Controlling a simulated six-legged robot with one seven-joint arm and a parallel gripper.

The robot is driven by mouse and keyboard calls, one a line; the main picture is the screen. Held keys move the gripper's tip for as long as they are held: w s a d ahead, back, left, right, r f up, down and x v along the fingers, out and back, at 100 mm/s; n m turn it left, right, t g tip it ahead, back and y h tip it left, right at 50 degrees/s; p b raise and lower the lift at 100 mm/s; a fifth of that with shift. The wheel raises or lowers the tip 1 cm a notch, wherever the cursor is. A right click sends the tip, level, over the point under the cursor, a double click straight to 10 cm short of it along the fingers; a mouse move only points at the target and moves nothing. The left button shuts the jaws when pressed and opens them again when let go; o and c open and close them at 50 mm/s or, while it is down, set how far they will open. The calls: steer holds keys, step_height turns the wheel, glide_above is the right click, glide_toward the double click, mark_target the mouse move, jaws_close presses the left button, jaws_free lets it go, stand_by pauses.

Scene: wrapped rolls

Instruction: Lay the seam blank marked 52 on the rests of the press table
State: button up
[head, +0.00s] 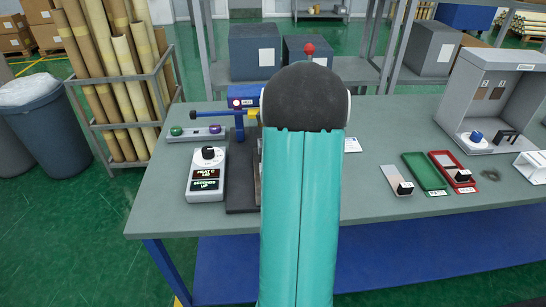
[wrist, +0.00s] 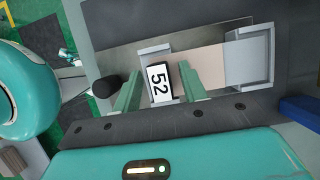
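In the wrist view the seam blank marked 52 shows as a pale beige strip (wrist: 200,62) with a white, black-edged 52 tag (wrist: 158,82) at its left end. The strip spans between two grey rests, the left rest (wrist: 153,49) and the right rest (wrist: 262,70). It appears to lie on them, though contact cannot be judged. My gripper (wrist: 160,70) has its two green fingers on either side of the tag, with a visible gap on each side, so it looks open. In the head view my arm hides the gripper, the blank and most of the press table's dark plate (head: 243,195).
A heat control box (head: 207,175) and a blue press part (head: 240,105) stand left of my arm. To the right are a green tray (head: 424,172), a red tray (head: 447,160) with a tagged blank, another tagged blank (head: 398,192) and a grey booth (head: 490,95).

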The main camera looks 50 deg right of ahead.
stand_by(0.3)
steer(key=v, duration=1.4)
steer(key=shift+w+d+f, duration=0.1)
steer(key=shift+f, duration=0.05)
